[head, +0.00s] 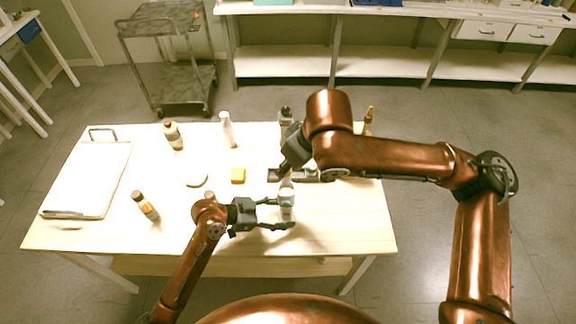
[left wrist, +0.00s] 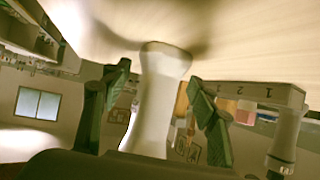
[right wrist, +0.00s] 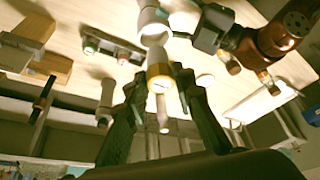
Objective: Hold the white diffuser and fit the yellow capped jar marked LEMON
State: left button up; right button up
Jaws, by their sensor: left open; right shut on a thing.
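The white diffuser (head: 287,207) stands upright near the front right of the table. My left gripper (head: 277,213) is open, its fingers on either side of the diffuser. In the left wrist view the diffuser (left wrist: 158,100) shows between the two green-grey fingers (left wrist: 160,105). My right gripper (head: 287,172) is shut on the yellow-banded jar (right wrist: 159,76), just above the diffuser. In the right wrist view the jar is in line with the white diffuser (right wrist: 152,22); I cannot tell whether they touch. Its label is not readable.
A dark rack (head: 273,175) with small jars stands just behind the diffuser, partly hidden by my right arm.

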aim_at(290, 179)
pick_arm(q)
jog(key=shift+c, duration=0.5)
jog(key=c, duration=0.7)
pick_arm(e)
jog(key=shift+f, duration=0.1)
jog(key=shift+f, duration=1.25)
pick_arm(q)
jog(key=shift+f, duration=0.1)
pick_arm(e)
jog(key=shift+f, duration=0.1)
jog(key=shift+f, duration=1.85)
jog(key=o, duration=1)
